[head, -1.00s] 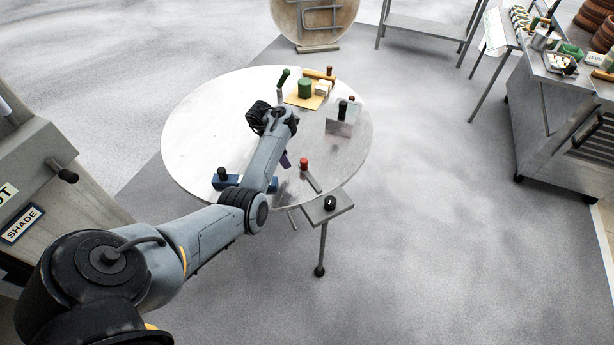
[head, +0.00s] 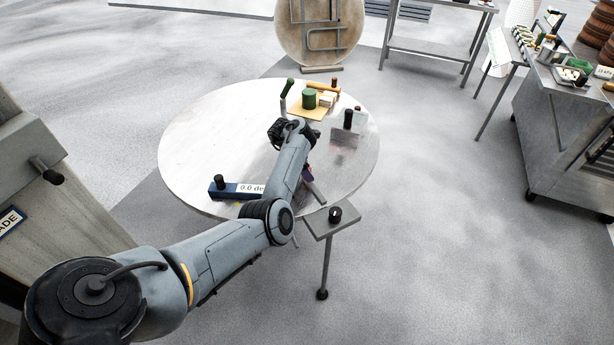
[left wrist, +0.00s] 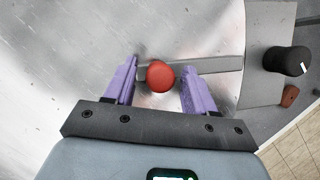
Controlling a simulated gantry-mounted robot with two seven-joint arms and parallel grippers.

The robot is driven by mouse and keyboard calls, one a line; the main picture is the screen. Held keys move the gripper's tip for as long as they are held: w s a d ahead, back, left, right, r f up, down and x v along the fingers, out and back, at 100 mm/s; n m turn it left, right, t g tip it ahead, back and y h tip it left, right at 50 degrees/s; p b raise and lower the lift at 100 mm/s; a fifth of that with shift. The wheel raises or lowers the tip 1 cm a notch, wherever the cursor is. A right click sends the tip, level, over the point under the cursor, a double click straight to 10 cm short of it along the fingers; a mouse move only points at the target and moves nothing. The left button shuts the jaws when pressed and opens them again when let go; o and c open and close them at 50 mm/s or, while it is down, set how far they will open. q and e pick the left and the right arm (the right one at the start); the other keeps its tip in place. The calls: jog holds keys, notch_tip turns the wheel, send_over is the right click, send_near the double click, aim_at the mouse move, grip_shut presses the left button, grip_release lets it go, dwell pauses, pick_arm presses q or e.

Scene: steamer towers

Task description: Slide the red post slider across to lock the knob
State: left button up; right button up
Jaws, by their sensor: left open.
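The red post slider (left wrist: 161,75) shows as a round red top in the left wrist view, on a grey bar (left wrist: 215,67) that runs toward the knob's plate. The black knob (left wrist: 288,61) sits on a grey plate (left wrist: 262,85) to the right; in the head view the knob (head: 335,214) is on a small stand at the table's front edge. My left gripper (left wrist: 160,84) is open, with a purple finger on each side of the red post; I cannot tell whether either touches it. In the head view my left arm hides the post.
A board with a green cylinder (head: 309,99) and a black-handled item (head: 347,118) stand farther back. A small brown-red piece (left wrist: 290,96) lies near the knob.

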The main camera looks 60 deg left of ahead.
pick_arm(q)
jog(key=shift+w+f, duration=0.2)
jog(key=shift+f, duration=0.2)
grip_shut()
